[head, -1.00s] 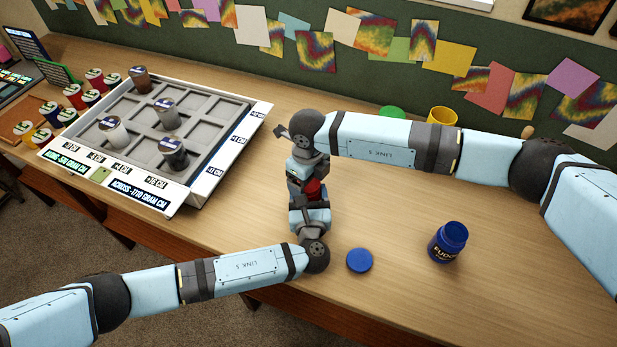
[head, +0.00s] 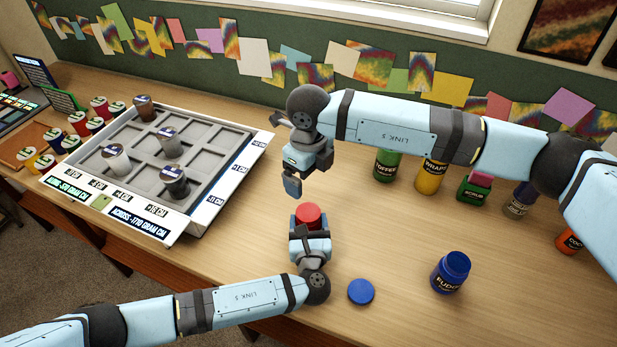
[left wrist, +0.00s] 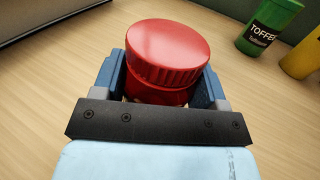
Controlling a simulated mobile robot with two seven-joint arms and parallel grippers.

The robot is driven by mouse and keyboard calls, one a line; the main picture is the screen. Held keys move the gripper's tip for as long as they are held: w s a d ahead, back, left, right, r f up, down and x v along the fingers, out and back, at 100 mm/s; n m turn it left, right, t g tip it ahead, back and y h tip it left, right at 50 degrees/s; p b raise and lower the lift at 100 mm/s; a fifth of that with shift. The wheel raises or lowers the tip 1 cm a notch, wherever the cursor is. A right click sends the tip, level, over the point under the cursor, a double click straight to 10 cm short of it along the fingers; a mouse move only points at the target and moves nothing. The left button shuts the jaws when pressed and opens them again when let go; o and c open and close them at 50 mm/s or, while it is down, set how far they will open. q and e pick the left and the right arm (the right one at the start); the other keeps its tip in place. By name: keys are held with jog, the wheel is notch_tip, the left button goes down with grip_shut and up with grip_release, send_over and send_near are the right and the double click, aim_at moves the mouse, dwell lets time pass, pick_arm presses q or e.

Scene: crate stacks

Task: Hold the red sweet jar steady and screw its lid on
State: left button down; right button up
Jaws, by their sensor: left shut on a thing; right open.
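The red sweet jar (left wrist: 158,96) stands on the table between the fingers of my left gripper, which is shut on it. In the head view my left gripper (head: 309,232) hides most of the jar.
A blue lid (head: 361,291) lies on the table near an open blue fudge jar (head: 450,272). A green toffee jar (head: 387,166) and a yellow jar (head: 430,177) stand at the back. A grey compartment tray (head: 225,150) with several jars is at the left.

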pick_arm(q)
jog(key=shift+c, duration=0.4)
grip_release()
jog(key=s, duration=1.4)
jog(key=shift+d+b, duration=0.3)
jog(key=shift+d, duration=0.1)
